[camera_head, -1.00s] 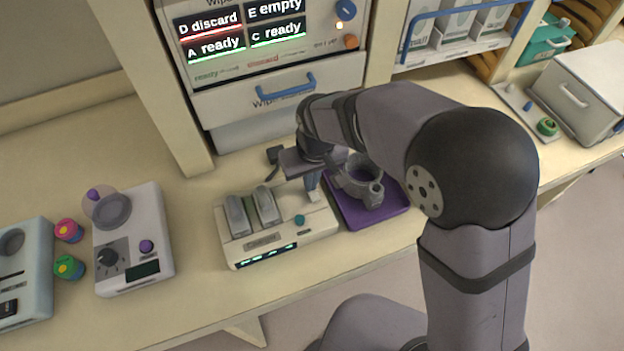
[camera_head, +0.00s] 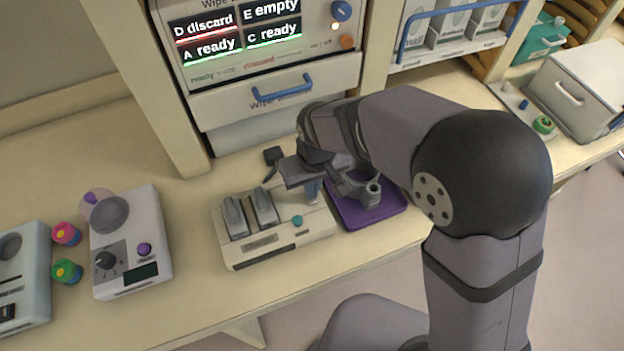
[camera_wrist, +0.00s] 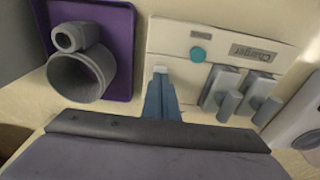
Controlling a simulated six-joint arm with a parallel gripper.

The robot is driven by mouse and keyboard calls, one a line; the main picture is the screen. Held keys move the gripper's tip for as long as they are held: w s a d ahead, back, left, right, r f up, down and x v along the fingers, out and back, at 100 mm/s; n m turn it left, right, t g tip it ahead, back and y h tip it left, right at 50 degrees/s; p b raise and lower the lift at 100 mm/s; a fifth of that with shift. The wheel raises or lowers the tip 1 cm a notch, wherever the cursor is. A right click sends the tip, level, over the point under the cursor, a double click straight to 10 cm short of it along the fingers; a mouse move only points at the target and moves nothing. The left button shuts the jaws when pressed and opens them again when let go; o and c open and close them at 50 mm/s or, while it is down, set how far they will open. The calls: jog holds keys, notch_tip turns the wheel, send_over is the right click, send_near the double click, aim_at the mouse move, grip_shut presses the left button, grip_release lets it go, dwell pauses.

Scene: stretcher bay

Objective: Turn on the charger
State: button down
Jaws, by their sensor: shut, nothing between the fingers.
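The charger (camera_head: 268,243) is a cream box on the bench with two grey handsets in its slots and a teal button (camera_head: 297,221). Its front display strip is dark. In the wrist view the charger's label (camera_wrist: 253,52) and teal button (camera_wrist: 197,54) show clearly. My gripper (camera_head: 313,197) is shut and empty, pointing down over the charger's right end. In the wrist view its fingertips (camera_wrist: 160,77) are at a small white switch (camera_wrist: 160,69); I cannot tell whether they touch it. The fingers partly hide the switch.
A purple tray (camera_head: 345,216) with a grey ring-shaped device stands close to the charger's right. A white device with a dial (camera_head: 135,265) and two small colourful pots are on the left. A drawer with a blue handle (camera_head: 282,90) is behind. Bare bench lies left of the charger.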

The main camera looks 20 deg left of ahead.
jog(key=shift+r+p, duration=0.45)
jog(key=shift+r, duration=0.1)
notch_tip(320, 180, up, 13)
jog(key=s+d, duration=0.1)
jog(key=shift+s+d, duration=0.15)
jog(key=b, duration=0.3)
jog(key=shift+f+t+y+b, duration=0.3)
jog(key=shift+b, duration=0.1)
jog(key=shift+r+b, duration=0.3)
jog(key=shift+b, duration=0.15)
jog(key=p, duration=0.4)
send_near(314, 203)
jog(key=w+a+f, duration=0.1)
jog(key=f, duration=0.1)
jog(key=w+a+f, duration=0.2)
jog(key=f, duration=0.1)
jog(key=shift+w+a+f, duration=0.2)
jog(key=shift+w+f, duration=0.05)
jog(key=shift+f, duration=0.1)
